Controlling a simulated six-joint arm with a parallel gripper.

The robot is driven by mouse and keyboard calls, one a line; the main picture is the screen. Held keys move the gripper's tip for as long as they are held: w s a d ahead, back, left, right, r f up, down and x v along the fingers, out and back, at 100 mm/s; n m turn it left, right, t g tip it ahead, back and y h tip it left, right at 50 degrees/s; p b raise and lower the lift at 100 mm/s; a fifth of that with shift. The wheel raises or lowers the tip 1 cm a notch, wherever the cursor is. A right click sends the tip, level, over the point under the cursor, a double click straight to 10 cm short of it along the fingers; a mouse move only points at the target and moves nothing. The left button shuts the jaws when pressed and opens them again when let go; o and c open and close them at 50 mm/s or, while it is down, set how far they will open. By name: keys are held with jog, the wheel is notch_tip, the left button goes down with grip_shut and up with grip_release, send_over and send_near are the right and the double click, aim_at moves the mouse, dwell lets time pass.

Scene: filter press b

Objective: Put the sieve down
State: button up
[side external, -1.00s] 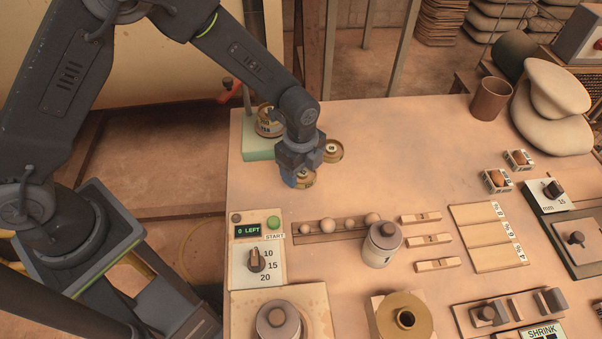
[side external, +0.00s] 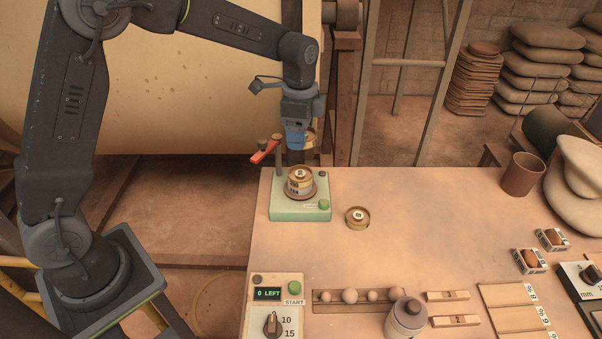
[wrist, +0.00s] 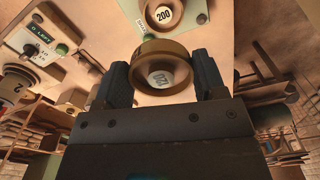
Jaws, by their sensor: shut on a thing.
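My gripper (side external: 298,152) is shut on a round brass sieve (side external: 310,139), partly hidden behind the fingers in the side view. In the wrist view this held sieve (wrist: 161,60) sits between the two dark fingers and carries a white label that seems to read 120, upside down. It is held in the air above the green shaker (side external: 284,211). A brass sieve stack (side external: 299,184) stands on the shaker; its top label reads 200 in the wrist view (wrist: 163,16). Another brass sieve (side external: 357,219) lies on the table right of the shaker.
A red-handled lever (side external: 264,151) on a post rises at the shaker's back left. A control panel (side external: 276,309) showing "0 LEFT" lies nearer the front. A row of balls and a lidded jar (side external: 406,319) are to its right. The middle of the table is bare.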

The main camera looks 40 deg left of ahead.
aim_at(298, 172)
jog(key=shift+a+f, duration=0.15)
jog(key=shift+a, duration=0.25)
notch_tip(298, 172, down, 9)
jog(key=shift+f, duration=0.1)
jog(key=shift+f, duration=0.15)
jog(key=o, duration=1)
notch_tip(298, 172, up, 12)
jog(key=shift+r, duration=0.25)
